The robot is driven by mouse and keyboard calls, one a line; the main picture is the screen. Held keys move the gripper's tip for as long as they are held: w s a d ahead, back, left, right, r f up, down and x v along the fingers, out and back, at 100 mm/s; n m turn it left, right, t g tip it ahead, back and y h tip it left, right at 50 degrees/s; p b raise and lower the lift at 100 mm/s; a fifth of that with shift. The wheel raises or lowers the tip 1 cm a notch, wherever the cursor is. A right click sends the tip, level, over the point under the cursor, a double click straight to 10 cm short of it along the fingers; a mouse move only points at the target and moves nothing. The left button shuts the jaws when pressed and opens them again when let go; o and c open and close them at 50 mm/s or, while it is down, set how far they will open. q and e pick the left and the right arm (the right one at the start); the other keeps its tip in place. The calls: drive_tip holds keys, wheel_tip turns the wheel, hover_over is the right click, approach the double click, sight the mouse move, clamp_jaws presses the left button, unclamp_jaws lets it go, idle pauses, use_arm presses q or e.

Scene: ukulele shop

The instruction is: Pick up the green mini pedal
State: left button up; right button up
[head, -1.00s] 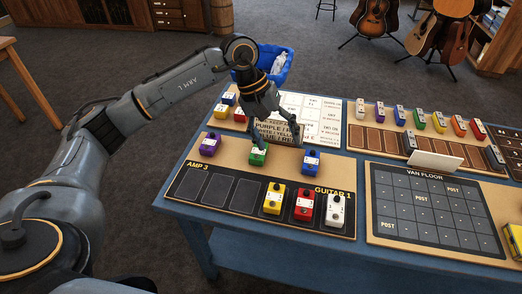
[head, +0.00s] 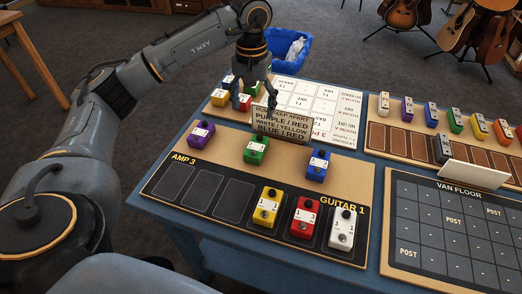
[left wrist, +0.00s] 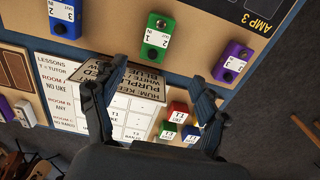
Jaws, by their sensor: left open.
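The green mini pedal (head: 257,149) stands on the tan amp board, in its back row between a purple pedal (head: 201,134) and a blue pedal (head: 317,164). It also shows in the left wrist view (left wrist: 157,38), upper middle. My left gripper (head: 255,106) is open and empty, pointing down behind the green pedal, near the keep-apart sign (head: 283,123). In the left wrist view its spread fingers (left wrist: 146,86) lie below the green pedal, apart from it. My right gripper is not in view.
Yellow (head: 267,207), red (head: 304,217) and white (head: 342,228) pedals stand at the board's front. A rack of several pedals (head: 430,115) and the Van Floor board (head: 455,225) lie right. A blue bin (head: 291,55) stands behind.

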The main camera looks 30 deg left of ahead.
use_arm(q)
drive_tip(key=p, duration=0.1)
hover_over(257, 145)
drive_tip(key=f, duration=0.8)
drive_tip(key=shift+s+a+f, duration=0.2)
drive_tip(key=shift+a, duration=0.15)
drive_tip(key=shift+w+d+f+p, duration=0.15)
drive_tip(key=shift+f+p, duration=0.2)
drive_tip(key=shift+f, duration=0.95)
drive_tip(key=shift+d+f+p, duration=0.15)
drive_tip(key=shift+f+p, duration=0.15)
drive_tip(key=shift+f, duration=1)
drive_tip(key=c, duration=1.3)
